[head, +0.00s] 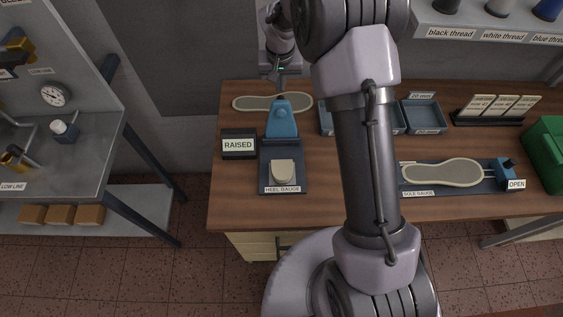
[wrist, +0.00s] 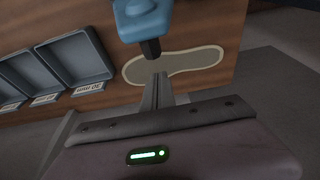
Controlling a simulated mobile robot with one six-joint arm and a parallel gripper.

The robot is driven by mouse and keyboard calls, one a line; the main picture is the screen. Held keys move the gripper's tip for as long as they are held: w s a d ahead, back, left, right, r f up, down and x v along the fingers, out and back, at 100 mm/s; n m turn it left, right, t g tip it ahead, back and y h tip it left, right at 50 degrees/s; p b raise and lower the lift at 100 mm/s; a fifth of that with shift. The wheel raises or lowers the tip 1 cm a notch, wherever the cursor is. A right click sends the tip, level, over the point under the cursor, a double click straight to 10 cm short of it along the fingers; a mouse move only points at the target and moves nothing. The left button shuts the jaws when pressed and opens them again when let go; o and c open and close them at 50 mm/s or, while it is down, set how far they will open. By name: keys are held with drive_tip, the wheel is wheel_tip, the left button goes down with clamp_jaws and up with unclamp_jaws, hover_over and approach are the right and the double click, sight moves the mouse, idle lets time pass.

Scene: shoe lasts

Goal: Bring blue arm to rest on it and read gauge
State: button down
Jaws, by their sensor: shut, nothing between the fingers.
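The heel gauge (head: 269,184) is a dark base on the bench with a pale heel piece (head: 283,172) on it. Its blue arm (head: 282,122) stands behind the heel piece, and a sign beside it (head: 238,144) reads "RAISED". My gripper (head: 278,82) is just behind the blue arm, above a sole-shaped piece (head: 245,103). In the wrist view the shut, empty fingers (wrist: 160,85) point toward the blue arm (wrist: 141,17) and its dark tip (wrist: 150,48). Whether they touch it I cannot tell.
Blue-grey trays (head: 424,111) stand right of the gauge, partly hidden by my arm. The sole gauge (head: 407,187) holds a sole at right, with its sign (head: 516,184) reading "OPEN". A green bin (head: 545,150) is at far right.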

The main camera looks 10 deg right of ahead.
sight(281, 111)
drive_tip(key=shift+s+a+b, duration=0.3)
drive_tip(key=shift+s+b, duration=0.45)
drive_tip(key=shift+s, duration=0.8)
drive_tip(key=shift+s+a+b, duration=0.35)
drive_tip(key=shift+s+b, duration=0.35)
drive_tip(key=shift+s, duration=0.8)
drive_tip(key=shift+s+a+b, duration=0.3)
drive_tip(key=shift+s+b, duration=0.45)
drive_tip(key=shift+s, duration=0.8)
drive_tip(key=r+p, duration=0.2)
drive_tip(key=w+r+p, duration=0.1)
drive_tip(key=r+p, duration=0.1)
drive_tip(key=r, duration=0.1)
drive_tip(key=w+r+p, duration=0.1)
drive_tip(key=r+p, duration=0.2)
drive_tip(key=shift+d+r, duration=0.25)
drive_tip(key=shift+f, duration=0.15)
drive_tip(key=s+a+r+m+t+y+b, duration=0.1)
drive_tip(key=s+b, duration=0.5)
drive_tip(key=s, duration=0.8)
drive_tip(key=s+a+r+m+t+y+b, duration=0.1)
drive_tip(key=s+b, duration=0.4)
drive_tip(key=s, duration=0.8)
drive_tip(key=shift+s+a+r+t+y+b, duration=0.2)
drive_tip(key=shift+s+r+t+y+b, duration=0.15)
drive_tip(key=shift+r+t, duration=0.2)
